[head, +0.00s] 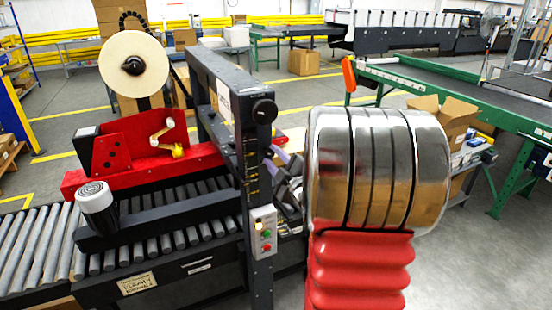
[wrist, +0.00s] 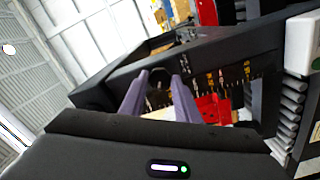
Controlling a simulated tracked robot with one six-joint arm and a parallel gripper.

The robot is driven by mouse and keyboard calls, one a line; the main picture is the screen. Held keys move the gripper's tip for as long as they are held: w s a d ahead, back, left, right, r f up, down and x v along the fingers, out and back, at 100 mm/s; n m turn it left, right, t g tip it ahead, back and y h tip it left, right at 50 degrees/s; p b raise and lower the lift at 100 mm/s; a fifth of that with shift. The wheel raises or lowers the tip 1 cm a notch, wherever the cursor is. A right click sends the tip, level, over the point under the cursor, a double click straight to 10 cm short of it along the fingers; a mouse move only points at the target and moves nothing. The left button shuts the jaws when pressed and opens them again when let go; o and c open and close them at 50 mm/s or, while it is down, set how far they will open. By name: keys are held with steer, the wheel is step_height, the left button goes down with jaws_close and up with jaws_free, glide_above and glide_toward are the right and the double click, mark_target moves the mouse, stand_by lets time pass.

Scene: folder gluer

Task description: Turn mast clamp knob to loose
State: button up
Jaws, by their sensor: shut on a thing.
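My gripper (wrist: 162,79) reaches in toward the machine's black mast in the wrist view, its two purple fingers close around a dark knob (wrist: 158,74). The knob shows only in part between the fingertips, and its turn angle cannot be read. In the head view the purple fingers (head: 277,154) are at the right side of the upright mast (head: 256,200), partly covered by my arm. What they hold is hidden there.
A larger black round knob (head: 264,111) sits higher on the mast. A switch box (head: 263,231) with coloured buttons is below. The tape roll (head: 134,64), red unit (head: 150,160) and roller conveyor (head: 40,245) lie left. A green-framed conveyor (head: 470,105) stands right.

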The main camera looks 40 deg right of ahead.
steer(key=n, duration=0.6)
steer(key=shift+a+f, duration=0.1)
stand_by(0.5)
steer(key=o, duration=1)
steer(key=shift+o, duration=0.2)
